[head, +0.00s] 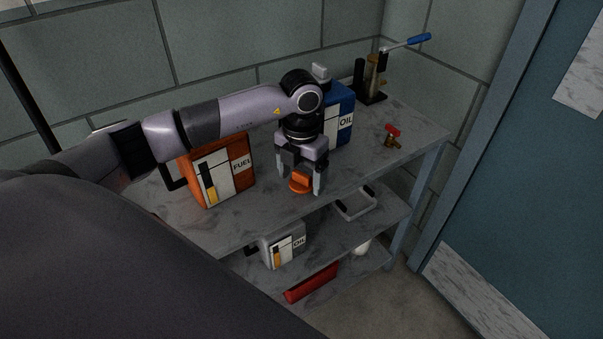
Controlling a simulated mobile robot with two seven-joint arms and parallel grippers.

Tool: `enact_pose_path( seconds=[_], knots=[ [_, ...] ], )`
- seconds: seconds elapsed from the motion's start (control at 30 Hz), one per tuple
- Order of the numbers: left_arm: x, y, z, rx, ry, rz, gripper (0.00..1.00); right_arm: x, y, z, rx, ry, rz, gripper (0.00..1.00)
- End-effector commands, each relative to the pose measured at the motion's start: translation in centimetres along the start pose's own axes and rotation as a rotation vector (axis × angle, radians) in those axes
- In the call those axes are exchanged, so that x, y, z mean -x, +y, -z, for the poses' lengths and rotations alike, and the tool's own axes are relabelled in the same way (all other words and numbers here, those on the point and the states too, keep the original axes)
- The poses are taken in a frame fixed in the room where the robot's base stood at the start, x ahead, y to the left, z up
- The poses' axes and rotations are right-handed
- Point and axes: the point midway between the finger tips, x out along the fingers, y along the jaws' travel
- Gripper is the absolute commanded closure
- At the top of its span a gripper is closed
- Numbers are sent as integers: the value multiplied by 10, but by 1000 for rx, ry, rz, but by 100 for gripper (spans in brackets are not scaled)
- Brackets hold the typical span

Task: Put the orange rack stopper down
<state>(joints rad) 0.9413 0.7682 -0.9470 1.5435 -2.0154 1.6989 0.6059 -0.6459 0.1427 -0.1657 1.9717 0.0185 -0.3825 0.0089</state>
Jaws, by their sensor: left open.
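The orange rack stopper (300,182) is a small orange block near the front edge of the grey marbled shelf top (240,221). My left gripper (301,190) points down over it, with one finger on each side. The fingers are open, and a gap shows between the stopper and the right finger. The stopper appears to rest on the shelf top, but its underside is hard to make out. My right gripper is not in view.
An orange FUEL tank (217,178) stands left of the gripper, and a blue OIL tank (341,112) stands close behind it. A red-handled valve (392,135) and a blue-handled lever device (372,80) are further right. Lower shelves hold a grey OIL tank (284,249) and a tray (356,204).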

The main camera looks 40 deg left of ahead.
Motion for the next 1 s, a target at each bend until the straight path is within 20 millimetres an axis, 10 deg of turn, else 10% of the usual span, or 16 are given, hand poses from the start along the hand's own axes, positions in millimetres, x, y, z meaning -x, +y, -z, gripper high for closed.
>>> enact_pose_path(
  seconds=[0.7, 0.87, 1.0],
  knots=[
    [117, 0, 0, 0, -1, 1, 19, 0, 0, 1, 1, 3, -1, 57],
    [109, -21, 3, -45, 13, 78, 19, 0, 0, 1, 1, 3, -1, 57],
    [77, -85, 20, -153, 48, 346, 19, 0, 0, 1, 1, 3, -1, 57]
  ],
)
